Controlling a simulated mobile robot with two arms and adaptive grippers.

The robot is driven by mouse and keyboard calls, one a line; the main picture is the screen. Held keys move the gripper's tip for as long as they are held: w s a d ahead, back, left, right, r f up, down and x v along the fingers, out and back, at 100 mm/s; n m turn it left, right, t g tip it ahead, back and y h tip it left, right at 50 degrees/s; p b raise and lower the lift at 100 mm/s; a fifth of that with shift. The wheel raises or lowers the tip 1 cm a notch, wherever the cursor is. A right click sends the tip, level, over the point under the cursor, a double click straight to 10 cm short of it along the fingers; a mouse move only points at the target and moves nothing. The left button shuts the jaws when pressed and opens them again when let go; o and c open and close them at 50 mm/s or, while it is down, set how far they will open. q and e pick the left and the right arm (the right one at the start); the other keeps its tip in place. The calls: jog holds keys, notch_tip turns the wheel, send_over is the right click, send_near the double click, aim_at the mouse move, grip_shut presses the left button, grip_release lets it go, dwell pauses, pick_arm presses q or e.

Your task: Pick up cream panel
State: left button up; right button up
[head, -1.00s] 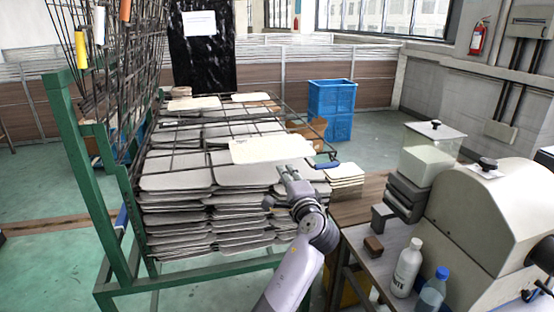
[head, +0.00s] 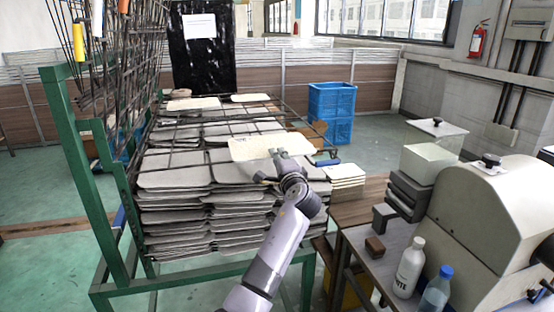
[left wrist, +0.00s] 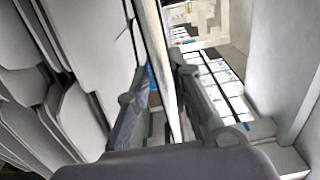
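The cream panel (head: 252,149) lies over the right part of the wire rack, on top of the stacked grey panels. My left gripper (head: 278,156) is at its near edge in the head view. In the left wrist view the cream panel (left wrist: 157,40) shows edge-on and runs between the two fingers of my left gripper (left wrist: 163,78). A gap shows between the panel and the left finger, so the gripper looks open around the edge. Contact with the right finger is hard to tell. My right gripper is not in view.
Stacks of grey panels (head: 175,180) fill the green-framed rack (head: 75,135). A small pile of cream panels (head: 345,173) sits on the wooden table at right. Bottles (head: 409,268) and a machine (head: 495,215) stand nearby. Blue crates (head: 331,100) stand behind.

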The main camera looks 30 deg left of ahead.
pick_arm(q)
grip_shut()
dwell(0.7)
dwell(0.8)
jog(key=s+d+r+p, duration=0.5)
jog(key=d+r+p, duration=0.1)
jog(key=p, duration=0.1)
jog(key=shift+s+r+p, duration=0.2)
jog(key=shift+r+p, duration=0.1)
jog(key=shift+p, duration=0.05)
dwell(0.7)
jog(key=shift+f, duration=0.2)
